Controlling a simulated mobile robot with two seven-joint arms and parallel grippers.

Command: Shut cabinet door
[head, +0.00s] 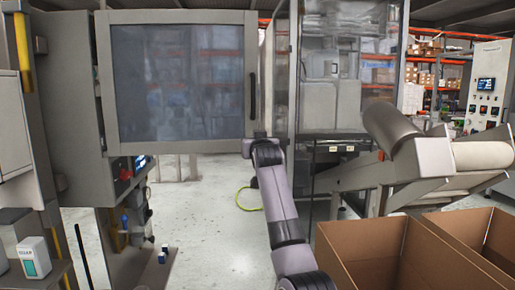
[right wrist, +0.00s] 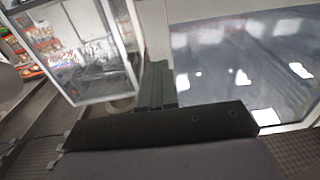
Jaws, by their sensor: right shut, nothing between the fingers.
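The cabinet door (head: 180,78) has a grey frame and a dark glass pane. It stands open, swung out from the grey cabinet (head: 72,95) at the left, with a dark vertical handle (head: 253,96) on its right edge. My right arm reaches up to the door's lower right corner. In the right wrist view my right gripper (right wrist: 155,86) is shut and empty, close to the door's frame, with the glass filling the right side. I cannot tell whether it touches the door. In the head view its fingertips are hard to make out. My left gripper is out of view.
Open cardboard boxes (head: 345,245) stand at the lower right. Behind them is a conveyor with rollers (head: 480,154), beside a glass-fronted machine (head: 345,75). The floor (head: 205,220) below the door is mostly clear.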

